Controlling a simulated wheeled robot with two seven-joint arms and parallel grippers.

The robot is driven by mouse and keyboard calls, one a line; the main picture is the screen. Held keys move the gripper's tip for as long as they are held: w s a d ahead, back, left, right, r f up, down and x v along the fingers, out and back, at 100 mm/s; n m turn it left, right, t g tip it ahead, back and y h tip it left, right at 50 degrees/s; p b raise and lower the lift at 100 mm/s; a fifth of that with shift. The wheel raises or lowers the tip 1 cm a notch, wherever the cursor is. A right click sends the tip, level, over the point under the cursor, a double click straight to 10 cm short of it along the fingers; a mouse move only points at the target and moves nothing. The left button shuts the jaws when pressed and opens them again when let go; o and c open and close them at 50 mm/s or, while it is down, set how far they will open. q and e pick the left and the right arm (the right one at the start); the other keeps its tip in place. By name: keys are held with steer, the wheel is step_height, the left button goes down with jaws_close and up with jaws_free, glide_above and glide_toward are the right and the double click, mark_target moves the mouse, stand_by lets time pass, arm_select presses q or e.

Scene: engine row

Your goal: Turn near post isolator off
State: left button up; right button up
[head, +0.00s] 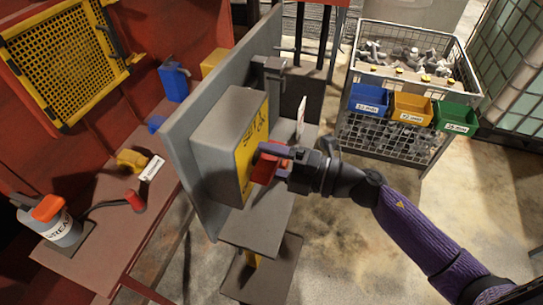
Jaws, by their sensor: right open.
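The near post isolator (228,140) is a grey box on a grey upright panel. Its front has a yellow label plate (250,140). A red handle (265,168) stands out from that plate. My right gripper (270,161) is open at the red handle, with its fingers close around it and hiding part of it. I cannot tell whether the fingers touch it. My right arm comes in from the lower right. My left gripper is out of view.
A wire cage (395,140) of metal parts stands at the back right, with blue (369,99), orange (411,107) and green (455,118) bins. A red bench (110,215) at left holds a grease can (52,222). Floor at lower right is clear.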

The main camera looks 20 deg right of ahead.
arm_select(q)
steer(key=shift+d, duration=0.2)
arm_select(e)
steer(key=shift+c, duration=0.6)
steer(key=c, duration=0.7)
jaws_close()
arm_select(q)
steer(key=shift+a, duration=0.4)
arm_select(e)
steer(key=shift+n, duration=0.5)
steer(key=o, duration=0.8)
jaws_free()
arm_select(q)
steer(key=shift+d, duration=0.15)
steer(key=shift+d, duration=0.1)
